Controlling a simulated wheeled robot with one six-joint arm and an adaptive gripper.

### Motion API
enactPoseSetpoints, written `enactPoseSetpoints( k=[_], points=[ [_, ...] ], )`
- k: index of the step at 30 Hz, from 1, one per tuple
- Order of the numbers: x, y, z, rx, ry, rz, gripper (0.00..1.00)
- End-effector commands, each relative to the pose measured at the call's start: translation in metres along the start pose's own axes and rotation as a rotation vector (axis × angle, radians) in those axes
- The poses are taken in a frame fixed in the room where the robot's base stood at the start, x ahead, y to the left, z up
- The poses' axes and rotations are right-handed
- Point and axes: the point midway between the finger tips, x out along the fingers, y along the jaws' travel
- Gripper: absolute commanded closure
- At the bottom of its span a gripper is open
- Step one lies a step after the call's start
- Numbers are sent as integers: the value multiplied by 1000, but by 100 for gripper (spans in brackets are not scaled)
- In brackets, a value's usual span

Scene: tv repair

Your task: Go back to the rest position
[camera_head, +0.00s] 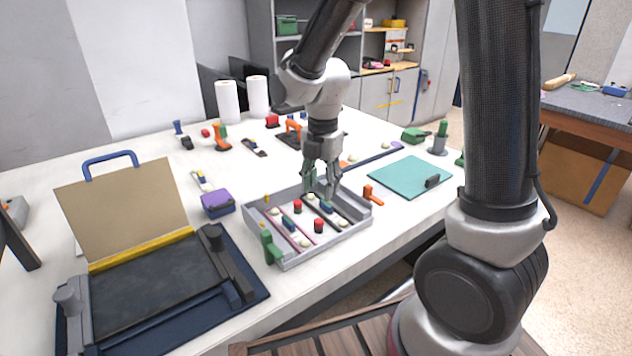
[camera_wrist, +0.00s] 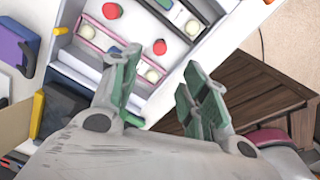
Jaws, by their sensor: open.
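My gripper (camera_head: 322,182) is above the back right part of a grey tray (camera_head: 295,261) on the white table. Its green-padded fingers are spread apart, and nothing shows between them in the wrist view (camera_wrist: 158,95). The tray holds strips with white round pieces, red pieces (camera_head: 318,225) and blue pieces. In the wrist view the tray's contents, with a red piece (camera_wrist: 160,47), lie beyond the fingers. I cannot tell whether the fingertips touch anything in the tray.
A dark press-like frame with a raised tan panel (camera_head: 125,210) stands front left. A purple box (camera_head: 217,204) is left of the tray. An orange tool (camera_head: 372,195) and a teal mat (camera_head: 410,176) lie right. Paper rolls (camera_head: 228,102) and small tools stand behind.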

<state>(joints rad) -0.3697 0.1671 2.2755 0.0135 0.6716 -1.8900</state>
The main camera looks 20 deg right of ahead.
Motion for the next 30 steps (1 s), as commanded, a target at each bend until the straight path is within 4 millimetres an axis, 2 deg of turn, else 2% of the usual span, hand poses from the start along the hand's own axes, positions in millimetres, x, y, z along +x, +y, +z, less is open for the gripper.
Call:
enactPoseSetpoints(
  k=[5,8,11,14,17,21,24,27,30],
  points=[
    [0,0,0,19,0,0,55],
    [0,-2,-1,129,2,-7,55],
    [2,-11,-4,363,5,-42,55],
    [1,-33,-10,686,-4,-101,55],
    [-20,-61,-12,1046,-24,-109,55],
    [-65,-111,-9,1580,-27,-48,55],
    [-93,-147,-7,1873,-1,21,55],
    [-116,-179,-7,2068,45,108,55],
    [-134,-203,-8,2146,94,207,55]
  ],
)
